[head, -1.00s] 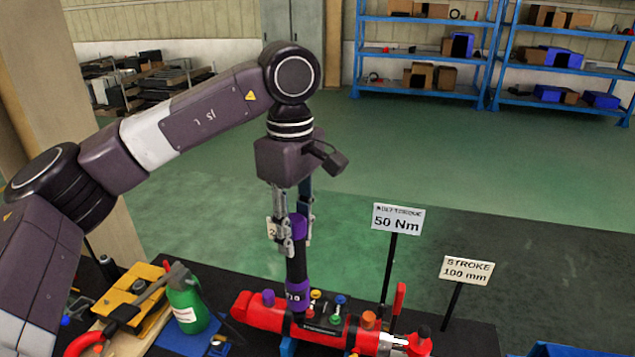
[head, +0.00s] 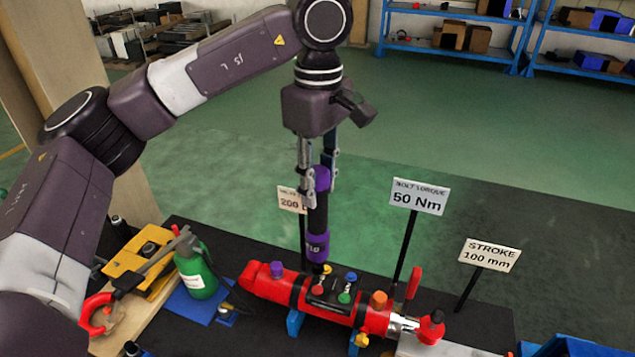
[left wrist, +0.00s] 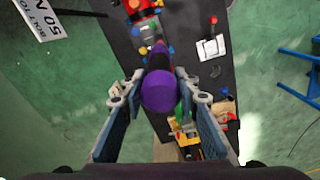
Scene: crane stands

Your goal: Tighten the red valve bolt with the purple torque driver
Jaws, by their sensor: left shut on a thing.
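My left gripper (head: 318,185) is shut on the purple torque driver (head: 317,248), a dark upright shaft with purple bands. The driver's lower end is just above or at the valve block on the red cylinder (head: 262,284); I cannot tell whether it touches. A small red bolt (head: 318,290) shows on the block just below the driver. Yellow (head: 326,269), blue (head: 351,278) and green (head: 344,298) bolts stand beside it. In the left wrist view, the driver's purple top (left wrist: 159,91) lies between the fingers and hides its tip. My right gripper is out of view.
A "50 Nm" sign (head: 419,197) and a "100 mm" sign (head: 489,255) stand behind the cylinder on the dark table. A third sign (head: 292,200) is partly behind the driver.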

